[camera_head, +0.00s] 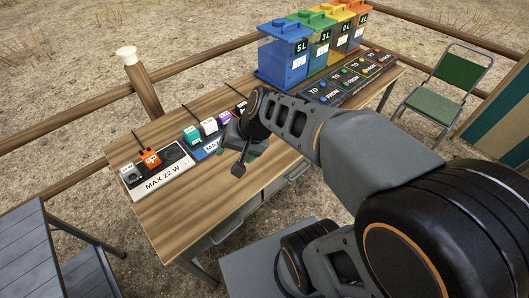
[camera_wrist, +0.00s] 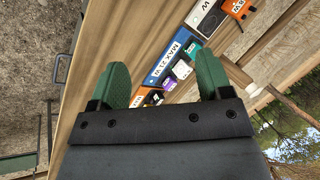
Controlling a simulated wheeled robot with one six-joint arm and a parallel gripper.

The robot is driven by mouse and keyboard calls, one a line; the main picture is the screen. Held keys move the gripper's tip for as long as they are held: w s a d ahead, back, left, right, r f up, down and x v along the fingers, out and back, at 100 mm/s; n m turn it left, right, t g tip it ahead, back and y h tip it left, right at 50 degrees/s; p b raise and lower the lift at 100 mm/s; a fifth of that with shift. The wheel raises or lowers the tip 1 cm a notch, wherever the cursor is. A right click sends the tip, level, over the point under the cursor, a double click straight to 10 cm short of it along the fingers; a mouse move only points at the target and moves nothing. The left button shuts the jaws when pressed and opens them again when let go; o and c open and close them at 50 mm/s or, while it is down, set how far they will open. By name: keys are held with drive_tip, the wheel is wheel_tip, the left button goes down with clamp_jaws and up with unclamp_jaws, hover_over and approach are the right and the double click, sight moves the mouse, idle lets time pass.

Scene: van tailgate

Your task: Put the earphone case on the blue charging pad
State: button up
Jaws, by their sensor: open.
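The blue charging pad (camera_head: 205,151) lies on the wooden table, partly hidden by my gripper in the head view. Its label strip also shows in the wrist view (camera_wrist: 171,56). A teal block (camera_head: 191,134), a white block (camera_head: 209,126) and a purple block (camera_head: 224,117) sit in a row along it. I cannot tell which small item is the earphone case, as the labels are too small to read. My gripper (camera_head: 241,156) is over the table by the pad. In the wrist view its green fingers (camera_wrist: 162,62) are spread and empty, with the pad visible between them.
Coloured bins, including a blue one (camera_head: 284,62), and a dark panel (camera_head: 347,77) fill the far end. The front table strip is clear.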

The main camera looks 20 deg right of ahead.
drive_tip(key=s+d+r+n+h, duration=0.1)
drive_tip(key=s+d+n+h, duration=0.3)
drive_tip(key=s+d, duration=0.1)
drive_tip(key=shift+d+r+n+t+h, duration=0.25)
drive_tip(key=shift+d+n+t+h, duration=0.05)
drive_tip(key=shift+d+n+t, duration=0.1)
